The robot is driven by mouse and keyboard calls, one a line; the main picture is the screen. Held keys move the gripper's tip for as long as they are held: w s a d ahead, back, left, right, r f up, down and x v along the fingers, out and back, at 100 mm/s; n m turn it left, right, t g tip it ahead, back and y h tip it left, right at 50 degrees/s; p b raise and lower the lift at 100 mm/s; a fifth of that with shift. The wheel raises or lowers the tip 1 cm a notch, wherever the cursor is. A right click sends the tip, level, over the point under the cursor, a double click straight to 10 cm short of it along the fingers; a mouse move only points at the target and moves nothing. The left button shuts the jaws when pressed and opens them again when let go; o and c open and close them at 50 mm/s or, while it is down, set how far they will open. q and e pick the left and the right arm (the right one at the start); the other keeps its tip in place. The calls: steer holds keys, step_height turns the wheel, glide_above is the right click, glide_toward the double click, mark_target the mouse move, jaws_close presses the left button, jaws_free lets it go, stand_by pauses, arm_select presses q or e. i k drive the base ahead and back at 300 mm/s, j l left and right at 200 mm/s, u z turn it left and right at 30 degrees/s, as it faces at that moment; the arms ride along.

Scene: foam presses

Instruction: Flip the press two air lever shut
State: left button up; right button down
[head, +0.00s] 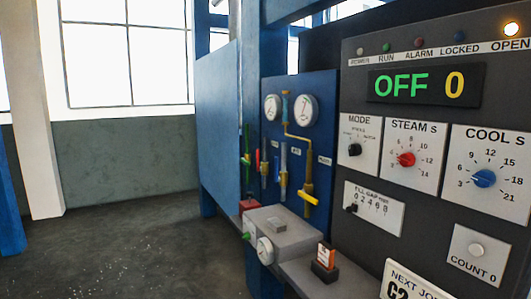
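A blue panel (318,120) stands left of the grey control panel and carries pipes, valves and two round gauges. A yellow valve lever (308,197) sticks out at the lower right of the pipework. A yellow-fitted valve (283,178) hangs left of it. A green-handled part (246,158) stands at the panel's left edge. Small labels sit beside the valves, too small to read surely, so I cannot tell which lever is air. Neither of my grippers is in view.
The grey control panel (447,122) on the right reads OFF 0, with its OPEN lamp (511,29) lit. A grey box (280,232) and a ledge (335,284) with an orange-and-white item (325,257) jut out below the valves.

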mark_target(277, 178)
steer(key=i+j+z, duration=0.1)
steer(key=i+j, duration=0.9)
steer(key=i+j+z, duration=0.15)
steer(key=i+j, duration=0.85)
